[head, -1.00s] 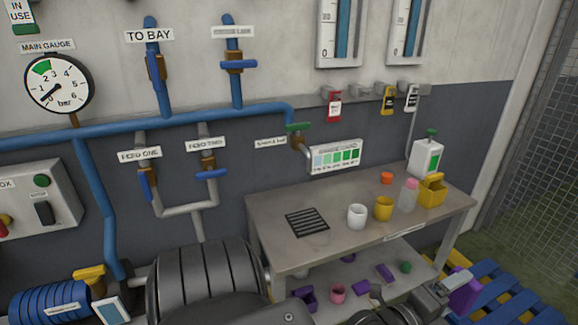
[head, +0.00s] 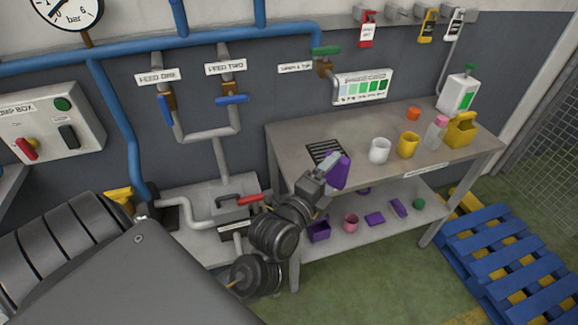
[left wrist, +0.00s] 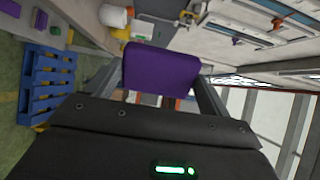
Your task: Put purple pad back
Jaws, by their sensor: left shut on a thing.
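My left gripper (head: 324,184) is shut on a purple pad (head: 340,172), held in front of the table's front edge, left of the white mug in the picture. In the left wrist view the pad (left wrist: 162,68) shows as a flat purple block between the two fingers. More purple pieces lie on the lower shelf (head: 385,233): a flat purple piece (head: 374,219), a slanted purple piece (head: 398,208) and a purple open box (head: 320,231). The gap between the held pad and the tabletop (head: 290,135) cannot be judged. My right gripper is not in view.
A black grate (head: 322,150) lies on the tabletop behind the pad. A white mug (head: 380,150), yellow mug (head: 407,145), pink-capped bottle (head: 435,133) and yellow caddy (head: 461,130) stand to the right. A pink cup (head: 351,222) is on the shelf. Blue pallets (head: 505,250) lie right.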

